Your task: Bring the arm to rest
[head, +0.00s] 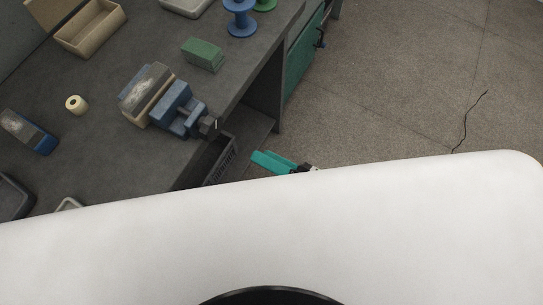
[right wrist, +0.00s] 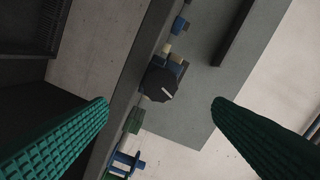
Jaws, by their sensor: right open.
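My right gripper (head: 258,158) shows in the head view just beyond the pale shape across the bottom of the picture, beside the front of the bench. Only a teal finger and a small dark part of it show there; the rest is hidden. In the right wrist view the right gripper (right wrist: 160,101) has its two green ribbed fingers wide apart, with nothing held between them. The bench edge and the things on it lie beyond the fingers, apart from them. My left gripper is not in view.
The dark bench (head: 105,160) carries a blue vise-like device (head: 175,108), a green block (head: 203,54), a blue spool (head: 241,20), a tan box (head: 90,27) and a pale yellow roll (head: 76,104). A dark crate (head: 221,160) sits below. The floor (head: 400,80) at right is mostly clear.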

